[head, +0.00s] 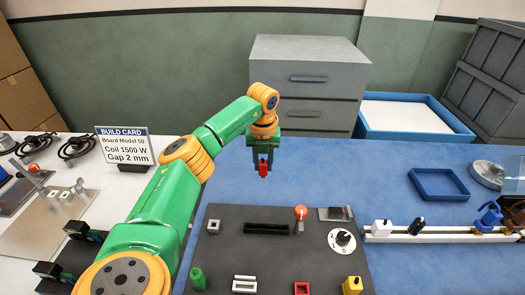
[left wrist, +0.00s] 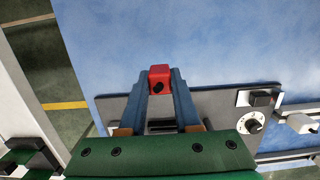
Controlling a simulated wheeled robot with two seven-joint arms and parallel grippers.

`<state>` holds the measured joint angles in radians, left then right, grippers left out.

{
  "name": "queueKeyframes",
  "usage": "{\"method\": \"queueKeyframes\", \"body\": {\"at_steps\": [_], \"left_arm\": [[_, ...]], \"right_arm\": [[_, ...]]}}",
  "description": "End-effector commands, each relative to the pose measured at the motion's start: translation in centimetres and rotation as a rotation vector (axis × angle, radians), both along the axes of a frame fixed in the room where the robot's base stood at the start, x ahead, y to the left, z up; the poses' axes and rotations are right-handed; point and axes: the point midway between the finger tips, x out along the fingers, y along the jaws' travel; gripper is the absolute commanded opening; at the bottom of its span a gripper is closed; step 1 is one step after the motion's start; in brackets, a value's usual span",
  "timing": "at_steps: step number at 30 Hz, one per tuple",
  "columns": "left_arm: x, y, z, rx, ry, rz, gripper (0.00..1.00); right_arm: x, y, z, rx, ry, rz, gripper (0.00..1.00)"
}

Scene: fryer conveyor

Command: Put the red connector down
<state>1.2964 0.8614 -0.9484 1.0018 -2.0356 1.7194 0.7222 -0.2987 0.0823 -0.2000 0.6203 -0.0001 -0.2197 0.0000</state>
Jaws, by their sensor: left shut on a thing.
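My left gripper (head: 264,166) is shut on the red connector (head: 263,169), with the fingers pointing down. It hangs past the far edge of the dark board (head: 225,222), over the blue table top. In the left wrist view the red connector (left wrist: 159,77) sits between the two blue-grey fingertips (left wrist: 160,88), with a dark round spot on its near face. I cannot tell its exact height above the table. The board carries a red-outlined socket (head: 302,288), a white-outlined socket (head: 244,284), a black slot (head: 265,228) and a dial (head: 342,240). My right gripper is not in view.
A small blue tray (head: 438,184) lies empty at the right. A white rail (head: 385,238) holds connectors at the right of the board. A red-topped lever (head: 300,214), green post (head: 198,278) and yellow block (head: 352,285) stand on the board. Blue table is clear around the gripper.

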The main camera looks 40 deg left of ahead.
Motion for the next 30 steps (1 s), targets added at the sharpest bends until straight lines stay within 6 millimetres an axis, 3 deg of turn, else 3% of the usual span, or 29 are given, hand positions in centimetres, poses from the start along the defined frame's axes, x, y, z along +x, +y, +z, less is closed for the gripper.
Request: {"method": "queueKeyframes", "body": {"at_steps": [5,11,29,30], "left_arm": [[0.7,1.1,-1.6,-0.003,0.001,0.002,0.0],[0.8,1.4,-4.9,0.001,0.001,-0.001,0.0],[0.9,1.4,-6.2,0.0,-0.001,0.001,0.0],[0.9,1.4,-6.2,0.0,-0.001,0.001,0.34]], "right_arm": [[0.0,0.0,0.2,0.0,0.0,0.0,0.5],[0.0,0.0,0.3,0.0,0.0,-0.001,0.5],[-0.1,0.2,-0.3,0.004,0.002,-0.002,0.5],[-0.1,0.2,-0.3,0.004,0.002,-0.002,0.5]]}}
